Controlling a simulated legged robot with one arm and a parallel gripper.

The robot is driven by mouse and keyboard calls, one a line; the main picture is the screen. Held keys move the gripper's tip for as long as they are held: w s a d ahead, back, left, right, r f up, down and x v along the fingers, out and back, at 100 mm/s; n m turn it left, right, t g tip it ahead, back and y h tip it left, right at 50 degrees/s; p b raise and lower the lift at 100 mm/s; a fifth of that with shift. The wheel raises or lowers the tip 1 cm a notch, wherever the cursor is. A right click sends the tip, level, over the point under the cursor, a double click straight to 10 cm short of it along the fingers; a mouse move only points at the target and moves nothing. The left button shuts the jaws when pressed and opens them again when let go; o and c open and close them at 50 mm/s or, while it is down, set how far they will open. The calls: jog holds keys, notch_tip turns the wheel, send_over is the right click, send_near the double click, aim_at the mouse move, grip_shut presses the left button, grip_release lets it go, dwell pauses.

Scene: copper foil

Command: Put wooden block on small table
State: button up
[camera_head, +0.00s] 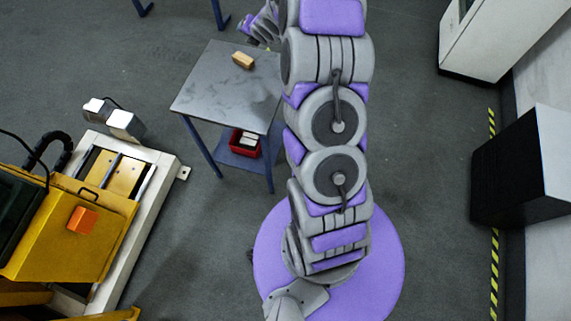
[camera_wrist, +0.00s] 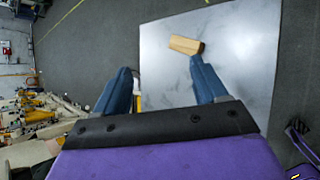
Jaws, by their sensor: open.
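The wooden block (camera_head: 243,60) lies on the grey top of the small table (camera_head: 205,88), toward its far right part. In the wrist view the wooden block (camera_wrist: 186,45) lies on the pale tabletop (camera_wrist: 250,40), just beyond the tip of the right finger. My gripper (camera_head: 262,27) is at the table's far right corner in the head view, close to the block. The wrist view shows my gripper (camera_wrist: 160,78) open, with its two blue fingers wide apart and nothing between them. The block is apart from the left finger; I cannot tell whether the right finger touches it.
A red bin (camera_head: 244,143) with items stands on the table's lower shelf. A yellow machine (camera_head: 70,225) on a pale base is at left. A black box (camera_head: 510,170) and a white cabinet (camera_head: 490,38) are at right.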

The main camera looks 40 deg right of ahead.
jog(key=s+a+r+m+g, duration=0.2)
jog(key=s+a+r+m, duration=0.2)
jog(key=s, duration=0.3)
jog(key=s+a+r+m+g+h, duration=0.1)
jog(key=s+a+r+m+g, duration=0.1)
jog(key=s+a+r+m, duration=0.25)
jog(key=s+a+r+m+g, duration=0.1)
jog(key=s+a+r+m, duration=0.2)
jog(key=s+m, duration=0.35)
jog(key=s+a+r+m+g, duration=0.1)
jog(key=s+a+m+g, duration=0.1)
jog(key=s, duration=0.9)
jog(key=s+a+r+m+g+y, duration=0.1)
jog(key=s+a+m, duration=0.4)
jog(key=s, duration=0.6)
jog(key=s+a+r+m+g+y, duration=0.1)
jog(key=s+a+r+m+g, duration=0.1)
jog(key=s, duration=0.9)
jog(key=shift+a+m+g, duration=0.7)
jog(key=shift+a+m, duration=0.1)
jog(key=shift+a, duration=0.25)
